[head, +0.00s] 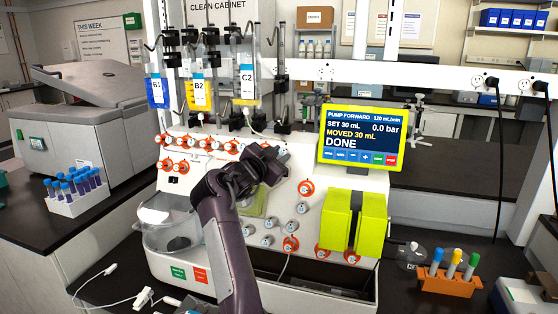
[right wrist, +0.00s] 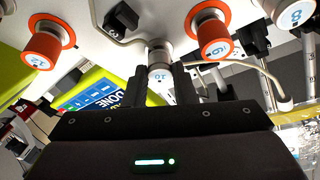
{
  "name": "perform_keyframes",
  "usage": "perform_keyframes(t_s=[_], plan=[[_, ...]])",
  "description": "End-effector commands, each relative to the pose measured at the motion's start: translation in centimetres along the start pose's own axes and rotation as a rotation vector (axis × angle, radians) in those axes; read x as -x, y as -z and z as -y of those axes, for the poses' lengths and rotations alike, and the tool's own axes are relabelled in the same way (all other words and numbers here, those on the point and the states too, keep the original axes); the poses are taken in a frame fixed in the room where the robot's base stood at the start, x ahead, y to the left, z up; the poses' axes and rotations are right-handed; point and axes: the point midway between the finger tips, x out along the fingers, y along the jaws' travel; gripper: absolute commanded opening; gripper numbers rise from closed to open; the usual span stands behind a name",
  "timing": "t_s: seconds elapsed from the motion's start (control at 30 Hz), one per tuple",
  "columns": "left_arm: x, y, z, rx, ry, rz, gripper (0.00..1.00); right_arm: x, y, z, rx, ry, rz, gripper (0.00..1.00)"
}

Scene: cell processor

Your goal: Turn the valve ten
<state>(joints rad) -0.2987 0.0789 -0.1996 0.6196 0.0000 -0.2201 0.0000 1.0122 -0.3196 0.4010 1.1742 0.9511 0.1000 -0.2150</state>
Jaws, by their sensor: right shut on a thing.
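The cell processor's white panel (head: 335,185) carries several round valves, some with orange collars and some plain grey. Valve ten (right wrist: 160,54), a grey knob with a white face numbered 10, is in the middle of the right wrist view. My right gripper (right wrist: 163,80) is shut on it, one dark finger on each side. In the head view my right gripper (head: 268,158) is against the panel and hides the valve. The yellow-framed screen (head: 361,136) reads "PUMP FORWARD", "SET 30 mL", "MOVED 30 mL", "DONE" and 0.0 bar. My left gripper is out of view.
Orange-collared valves (right wrist: 47,40) and (right wrist: 208,36) flank the held knob closely in the right wrist view. Bags B1 (head: 157,92), B2 (head: 197,92) and C2 (head: 247,84) hang above. Yellow pump covers (head: 371,222) stand right. An orange tube rack (head: 450,284) is at lower right.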

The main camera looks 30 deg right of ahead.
Motion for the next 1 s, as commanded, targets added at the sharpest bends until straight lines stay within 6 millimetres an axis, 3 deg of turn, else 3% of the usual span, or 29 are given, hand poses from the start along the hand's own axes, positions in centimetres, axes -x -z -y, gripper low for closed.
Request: perform_keyframes(t_s=[0.37,1.0], plan=[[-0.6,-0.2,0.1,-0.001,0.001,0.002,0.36,0.0,0.1,0.5,-0.331,-0.141,0.005,0.01],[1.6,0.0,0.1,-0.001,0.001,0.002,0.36,-0.2,0.4,0.8,-0.736,-0.316,0.003,0.01]])
